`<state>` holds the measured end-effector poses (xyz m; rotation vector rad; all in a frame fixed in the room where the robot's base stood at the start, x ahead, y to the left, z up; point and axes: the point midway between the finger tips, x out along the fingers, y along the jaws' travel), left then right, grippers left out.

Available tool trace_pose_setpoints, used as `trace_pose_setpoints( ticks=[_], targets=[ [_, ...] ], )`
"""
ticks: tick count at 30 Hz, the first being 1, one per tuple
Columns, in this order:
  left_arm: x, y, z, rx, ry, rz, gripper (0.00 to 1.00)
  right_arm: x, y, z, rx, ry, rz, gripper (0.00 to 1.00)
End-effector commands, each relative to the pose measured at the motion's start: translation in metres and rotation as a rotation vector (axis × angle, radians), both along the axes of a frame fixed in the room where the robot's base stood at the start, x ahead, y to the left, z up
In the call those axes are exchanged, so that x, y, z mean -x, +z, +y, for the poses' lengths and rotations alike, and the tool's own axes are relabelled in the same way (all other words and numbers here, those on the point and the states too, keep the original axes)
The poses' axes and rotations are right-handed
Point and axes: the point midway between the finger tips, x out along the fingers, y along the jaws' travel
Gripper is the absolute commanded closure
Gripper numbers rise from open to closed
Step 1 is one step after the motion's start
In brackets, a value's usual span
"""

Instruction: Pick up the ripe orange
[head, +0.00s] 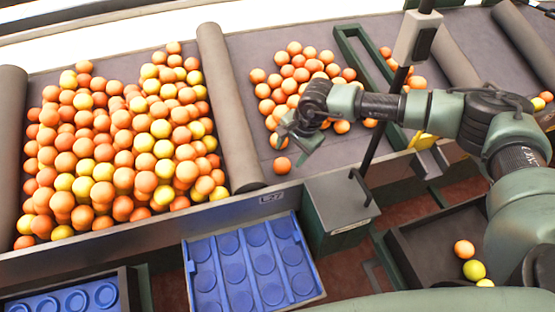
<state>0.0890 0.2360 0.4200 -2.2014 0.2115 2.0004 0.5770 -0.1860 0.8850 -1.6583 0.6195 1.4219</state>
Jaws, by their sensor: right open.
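A cluster of ripe oranges (295,72) lies on the grey belt at the upper middle. My right gripper (290,142) reaches in from the right, open and apparently empty, over the front of this cluster. The lone front orange is below and left of its fingers. Whether any finger touches an orange cannot be told. The wrist and forearm hide some of the cluster. My left gripper is out of view.
A large pile of orange and yellow fruit (120,140) fills the left bay. A grey roller (229,110) divides the bays. A blue tray (191,252) with empty round recesses stands in front. A dark bin (420,250) at lower right holds several fruits.

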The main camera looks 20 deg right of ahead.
Motion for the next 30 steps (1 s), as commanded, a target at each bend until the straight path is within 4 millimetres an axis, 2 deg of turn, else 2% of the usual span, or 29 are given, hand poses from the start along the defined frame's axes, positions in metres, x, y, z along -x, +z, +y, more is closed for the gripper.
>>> trace_pose_setpoints(
  ticks=[4, 13, 16, 20, 26, 27, 30],
  targets=[
    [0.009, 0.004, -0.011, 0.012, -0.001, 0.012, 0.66, -0.003, -0.016, 0.003, 0.003, 0.005, 0.002, 0.41],
    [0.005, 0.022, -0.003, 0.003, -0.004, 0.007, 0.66, -0.012, -0.050, 0.009, 0.001, 0.001, 0.003, 0.41],
    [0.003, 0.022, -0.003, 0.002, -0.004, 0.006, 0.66, -0.014, -0.064, 0.010, 0.000, 0.001, 0.004, 0.41],
    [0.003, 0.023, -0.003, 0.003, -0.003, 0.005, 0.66, -0.016, -0.071, 0.012, -0.001, 0.002, 0.001, 0.41],
    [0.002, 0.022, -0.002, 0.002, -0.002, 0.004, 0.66, -0.017, -0.072, 0.012, -0.001, 0.002, 0.001, 0.41],
    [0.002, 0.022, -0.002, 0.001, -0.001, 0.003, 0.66, -0.017, -0.072, 0.012, -0.002, 0.001, 0.001, 0.46],
    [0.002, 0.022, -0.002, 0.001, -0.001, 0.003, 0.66, -0.017, -0.072, 0.012, -0.002, 0.001, 0.001, 0.74]
  ],
)
